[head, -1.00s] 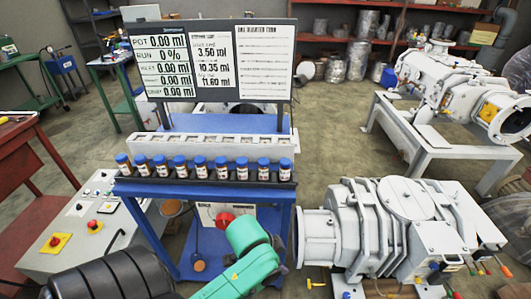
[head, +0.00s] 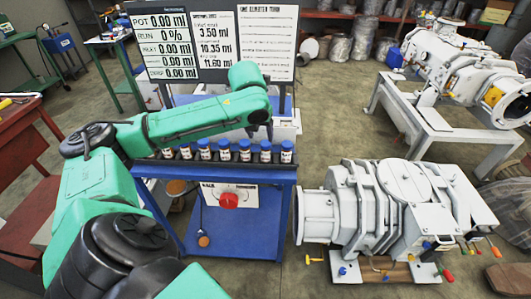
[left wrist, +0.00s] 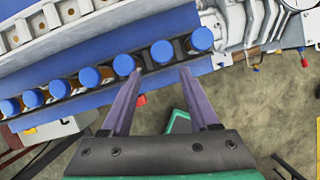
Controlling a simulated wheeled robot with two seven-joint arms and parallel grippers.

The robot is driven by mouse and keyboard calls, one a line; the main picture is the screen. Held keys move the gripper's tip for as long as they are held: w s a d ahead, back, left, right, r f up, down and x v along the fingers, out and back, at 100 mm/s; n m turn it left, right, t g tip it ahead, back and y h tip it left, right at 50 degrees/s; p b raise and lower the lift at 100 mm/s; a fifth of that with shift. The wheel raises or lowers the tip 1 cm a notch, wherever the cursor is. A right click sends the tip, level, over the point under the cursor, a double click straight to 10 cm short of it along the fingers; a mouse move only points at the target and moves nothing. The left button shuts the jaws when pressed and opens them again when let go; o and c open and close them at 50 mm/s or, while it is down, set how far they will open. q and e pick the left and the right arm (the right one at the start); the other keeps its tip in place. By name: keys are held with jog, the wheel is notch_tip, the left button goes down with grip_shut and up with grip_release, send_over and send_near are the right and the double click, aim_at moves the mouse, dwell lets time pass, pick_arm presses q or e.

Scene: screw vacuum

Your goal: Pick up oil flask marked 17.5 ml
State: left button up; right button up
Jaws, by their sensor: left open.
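A row of several small flasks with blue caps stands upright in a black rack on the blue bench (head: 235,175). One flask (head: 265,151) and the end flask (head: 286,151) are at the row's right. Their labels are too small to read, so I cannot tell which is marked 17.5 ml. My left gripper (head: 259,130) hangs over the right part of the row, pointing down. In the left wrist view its purple fingers (left wrist: 162,72) are open and empty, with one blue cap (left wrist: 162,51) just ahead between the tips. My right gripper is not in view.
A dosing sign board (head: 215,45) stands behind the row. A grey vacuum pump (head: 385,210) sits right of the bench, and another pump (head: 445,70) stands on a frame farther back. A red table (head: 25,145) is at the left.

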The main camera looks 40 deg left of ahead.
aim_at(266, 151)
pick_arm(q)
jog(key=x, duration=1.1)
jog(key=shift+w+d+f, duration=0.1)
jog(key=shift+w+f, duration=0.1)
jog(key=shift+f, duration=0.15)
grip_shut()
